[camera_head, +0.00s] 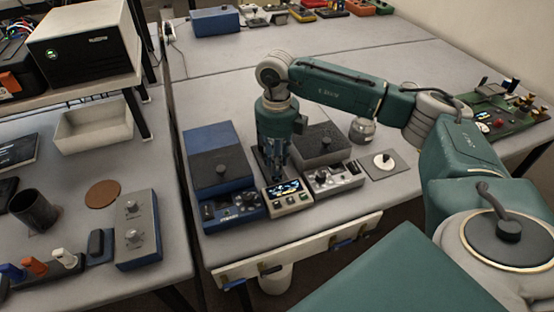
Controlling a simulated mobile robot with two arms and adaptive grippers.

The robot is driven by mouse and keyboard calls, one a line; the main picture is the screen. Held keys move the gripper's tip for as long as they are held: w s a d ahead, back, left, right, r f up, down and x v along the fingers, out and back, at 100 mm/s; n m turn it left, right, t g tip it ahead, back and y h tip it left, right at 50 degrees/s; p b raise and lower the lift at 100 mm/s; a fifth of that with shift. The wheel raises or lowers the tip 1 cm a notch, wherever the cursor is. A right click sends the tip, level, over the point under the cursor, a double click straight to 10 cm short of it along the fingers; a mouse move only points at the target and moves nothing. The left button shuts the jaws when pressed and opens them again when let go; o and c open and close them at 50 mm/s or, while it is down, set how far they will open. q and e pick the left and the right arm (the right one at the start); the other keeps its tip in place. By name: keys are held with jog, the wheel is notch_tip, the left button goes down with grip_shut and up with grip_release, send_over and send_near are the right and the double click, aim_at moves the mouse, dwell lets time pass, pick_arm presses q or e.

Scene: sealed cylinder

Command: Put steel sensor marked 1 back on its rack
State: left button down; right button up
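My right gripper (274,165) points down over a small instrument with a lit display (288,196), between a blue unit (208,142) and a grey unit (320,140). Its fingertips are small and dark, so I cannot tell whether they are open or hold anything. A pale rail (300,248) with blue-handled and black pieces runs along the table's front edge; I cannot tell whether it is the rack. No mark 1 is readable, so I cannot identify the steel sensor. My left gripper is not in view.
A white disc with a black knob (384,160) lies on a grey square at the right. A green circuit board (505,118) is at the far right. The left table holds a grey bin (93,128), a dark cup (34,208) and a control box (136,228). The rear table middle is clear.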

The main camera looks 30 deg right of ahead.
jog(key=o, duration=0.4)
jog(key=shift+o, duration=0.2)
jog(key=shift+r, duration=0.15)
notch_tip(320, 180, up, 12)
jog(key=b, duration=0.3)
